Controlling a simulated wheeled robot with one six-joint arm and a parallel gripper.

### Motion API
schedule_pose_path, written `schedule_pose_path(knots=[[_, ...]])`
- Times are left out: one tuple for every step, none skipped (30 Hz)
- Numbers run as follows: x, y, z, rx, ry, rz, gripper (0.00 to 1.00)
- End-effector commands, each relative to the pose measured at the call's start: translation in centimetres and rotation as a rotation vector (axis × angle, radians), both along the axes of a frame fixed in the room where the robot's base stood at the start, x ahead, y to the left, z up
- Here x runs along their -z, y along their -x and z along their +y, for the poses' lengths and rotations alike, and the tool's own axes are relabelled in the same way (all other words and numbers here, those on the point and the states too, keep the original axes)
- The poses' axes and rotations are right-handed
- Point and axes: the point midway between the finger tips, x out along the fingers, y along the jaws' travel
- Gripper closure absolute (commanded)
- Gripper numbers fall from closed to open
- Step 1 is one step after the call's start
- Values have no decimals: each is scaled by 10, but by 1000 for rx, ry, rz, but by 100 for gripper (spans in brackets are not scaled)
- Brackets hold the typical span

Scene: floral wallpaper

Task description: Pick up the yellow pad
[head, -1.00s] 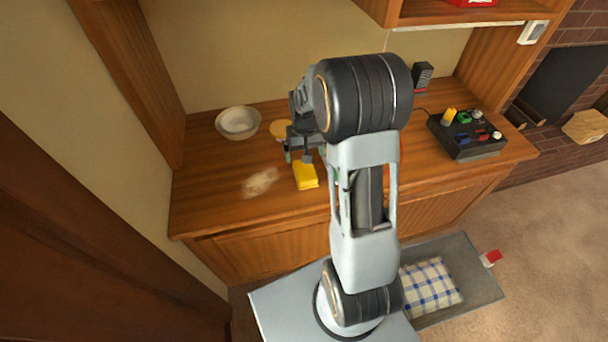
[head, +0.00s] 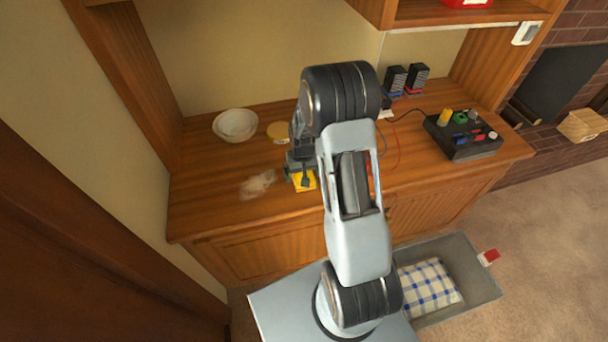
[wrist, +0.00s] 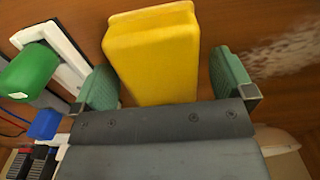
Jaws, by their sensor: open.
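The yellow pad (head: 304,181) lies on the wooden counter near its front edge in the head view, partly hidden by my gripper (head: 303,181). In the wrist view the pad (wrist: 150,55) is a thick yellow block at the top middle. My gripper (wrist: 170,85) is open there, with one green-padded finger on each side of the pad's near end. The left finger is close to the pad's side. A wider gap shows on the right. I cannot tell whether either finger touches it.
A pale smudge (head: 258,184) marks the counter left of the pad. White bowls (head: 236,125) and a round yellowish lid (head: 278,131) stand behind. A black control box (head: 462,136) is at right. A green cylinder (wrist: 30,72) is near the left finger in the wrist view.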

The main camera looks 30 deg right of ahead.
Motion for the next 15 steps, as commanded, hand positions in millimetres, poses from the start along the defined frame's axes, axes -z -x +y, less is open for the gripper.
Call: schedule_pose_path(knots=[[0,0,0,0,0,-1,0],[0,0,0,0,0,-1,0],[0,0,0,0,0,-1,0],[0,0,0,0,0,-1,0],[0,0,0,0,0,-1,3],[0,0,0,0,0,-1,7],[0,0,0,0,0,-1,10],[0,0,0,0,0,-1,12],[0,0,0,0,0,-1,16],[0,0,0,0,0,-1,19],[0,0,0,0,0,-1,22],[0,0,0,0,0,-1,26],[0,0,0,0,0,0,29],[0,0,0,0,0,-1,32],[0,0,0,0,0,0,35]])
